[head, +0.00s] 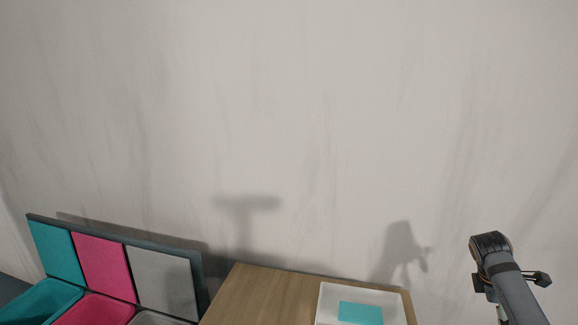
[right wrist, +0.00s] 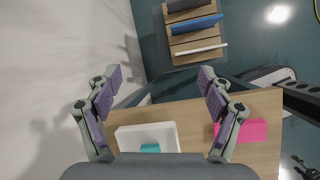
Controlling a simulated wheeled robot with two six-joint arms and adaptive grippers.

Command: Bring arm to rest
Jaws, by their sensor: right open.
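My right arm (head: 505,280) rises at the right edge of the head view, in front of the pale wall; its gripper cannot be made out there. In the right wrist view my right gripper (right wrist: 160,82) is open, with its two fingers spread wide and nothing between them. Below it lies a wooden table (right wrist: 190,112), which also shows in the head view (head: 255,295). My left gripper and left arm are in neither view.
A white tray (head: 405,310) with a teal piece (head: 360,313) stands on the table. A pink block (right wrist: 240,130) lies on the table's right part. Teal (head: 40,302), pink (head: 95,310) and grey bins stand at lower left before coloured panels. A slatted wooden rack (right wrist: 195,42) holds dark, blue and white bars.

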